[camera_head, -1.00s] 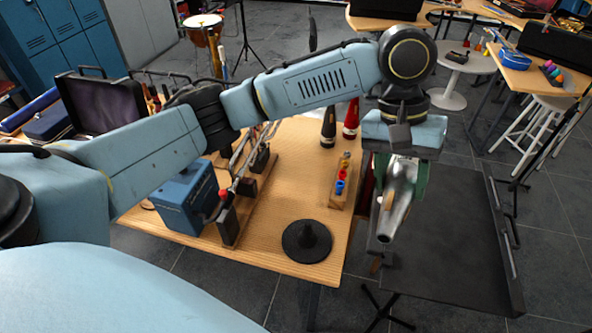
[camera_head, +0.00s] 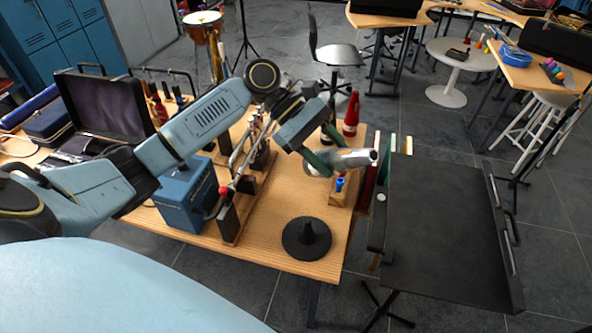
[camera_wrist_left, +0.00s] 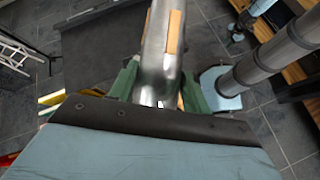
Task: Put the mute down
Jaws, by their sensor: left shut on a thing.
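The mute (camera_head: 352,158) is a silver metal cone, held lying nearly level with one end pointing right in the head view. My left gripper (camera_head: 320,161) has green fingers and is shut on it, above the table's right edge. In the left wrist view the mute (camera_wrist_left: 158,45) reaches away between the fingers (camera_wrist_left: 158,90), and tan strips show along it.
Below the mute, a small wooden rack (camera_head: 342,199) with colored pieces stands on the wooden table (camera_head: 265,255). A black round stand (camera_head: 306,240) is in front. Red and black bottle-like objects (camera_head: 351,114) stand behind. A black music stand (camera_head: 445,225) is at right.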

